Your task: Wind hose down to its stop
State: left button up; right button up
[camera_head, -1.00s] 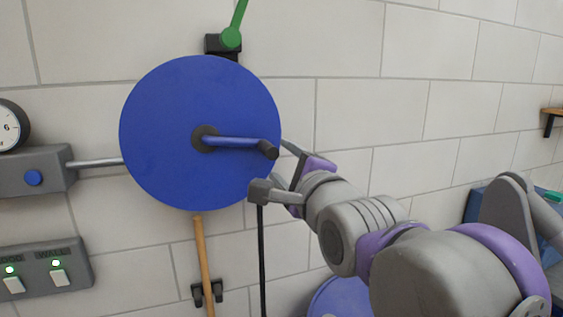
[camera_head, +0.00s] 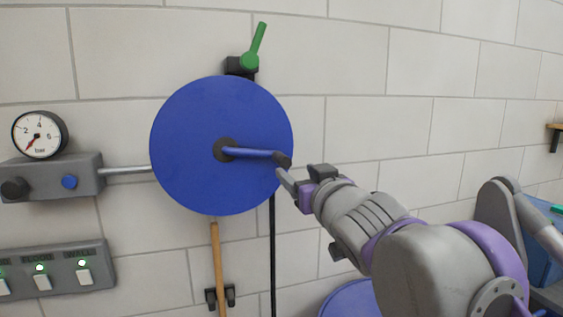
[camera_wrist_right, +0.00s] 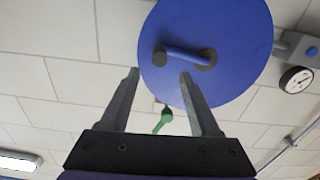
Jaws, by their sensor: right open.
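The hose reel is a big blue disc (camera_head: 190,150) on the wall, with a dark hub and a blue crank arm (camera_head: 250,153) that points right and ends in a dark knob (camera_head: 283,160). The black hose (camera_head: 272,255) hangs straight down from behind the disc's right side. My right gripper (camera_head: 292,181) is just below and right of the knob. In the right wrist view the disc (camera_wrist_right: 225,75) and crank knob (camera_wrist_right: 159,56) lie beyond the fingertips (camera_wrist_right: 160,75), which stand apart with nothing between them. My left gripper is not in view.
A green lever (camera_head: 255,48) is above the reel. A pressure gauge (camera_head: 39,134), a grey box with a blue button (camera_head: 69,182) and a lit switch panel (camera_head: 55,274) are at left. A wooden handle (camera_head: 218,265) hangs in a clip below. A blue round thing (camera_head: 350,300) is low down.

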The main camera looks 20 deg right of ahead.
aim_at(282, 159)
jog(key=w+p, duration=0.1)
jog(key=w, duration=0.9)
jog(key=shift+w+a+p, duration=0.2)
jog(key=shift+w+p, duration=0.2)
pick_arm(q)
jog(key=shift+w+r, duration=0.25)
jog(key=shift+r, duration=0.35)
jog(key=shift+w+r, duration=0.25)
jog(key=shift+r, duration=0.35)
pick_arm(e)
grip_shut()
